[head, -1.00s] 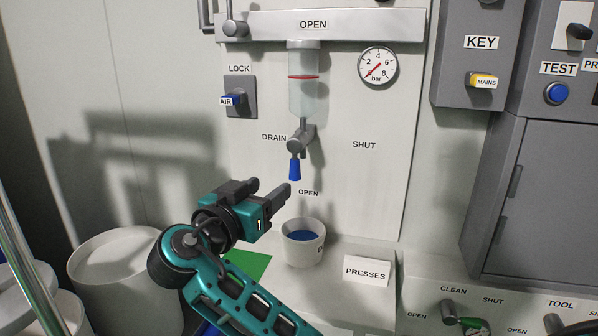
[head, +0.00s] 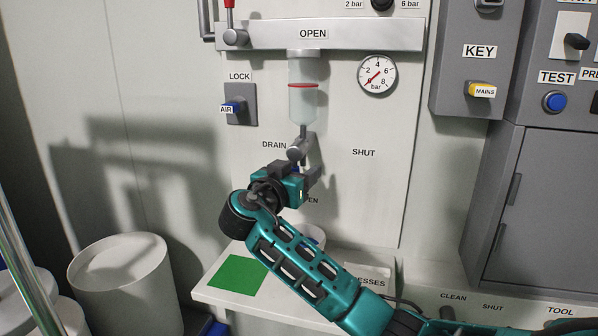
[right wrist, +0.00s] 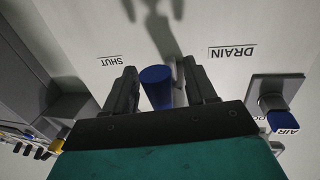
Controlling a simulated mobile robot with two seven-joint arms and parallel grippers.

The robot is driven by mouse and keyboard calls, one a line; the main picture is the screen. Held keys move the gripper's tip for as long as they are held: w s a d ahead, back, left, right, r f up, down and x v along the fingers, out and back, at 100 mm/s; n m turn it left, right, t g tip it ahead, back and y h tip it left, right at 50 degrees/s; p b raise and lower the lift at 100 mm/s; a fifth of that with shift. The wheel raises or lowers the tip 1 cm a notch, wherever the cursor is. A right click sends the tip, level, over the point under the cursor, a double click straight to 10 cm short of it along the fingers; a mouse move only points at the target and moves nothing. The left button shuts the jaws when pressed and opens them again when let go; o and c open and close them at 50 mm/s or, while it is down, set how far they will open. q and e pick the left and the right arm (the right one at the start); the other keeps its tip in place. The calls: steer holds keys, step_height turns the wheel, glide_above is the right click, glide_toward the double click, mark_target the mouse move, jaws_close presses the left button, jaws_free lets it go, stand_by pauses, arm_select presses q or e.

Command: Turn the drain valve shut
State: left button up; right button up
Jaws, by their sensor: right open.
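The grey drain valve (head: 299,150) sits on the white panel below the clear bowl (head: 303,103). In the head view my right gripper covers most of its blue handle. In the right wrist view the blue handle (right wrist: 156,86) lies between the two fingers of my right gripper (right wrist: 160,75), which are open, with a gap to the right finger. The gripper (head: 305,175) is just below the valve body in the head view. The SHUT label (head: 363,153) is to the right of the valve; the OPEN label below is partly hidden. My left gripper is not in view.
A white cup (head: 318,233) stands on the shelf, mostly behind my right arm. A green sheet (head: 237,275) lies on the shelf's left. A pressure gauge (head: 377,75) and the blue AIR lock knob (head: 234,107) are on the panel. The panel right of the valve is clear.

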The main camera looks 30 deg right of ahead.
jaws_close()
stand_by(0.5)
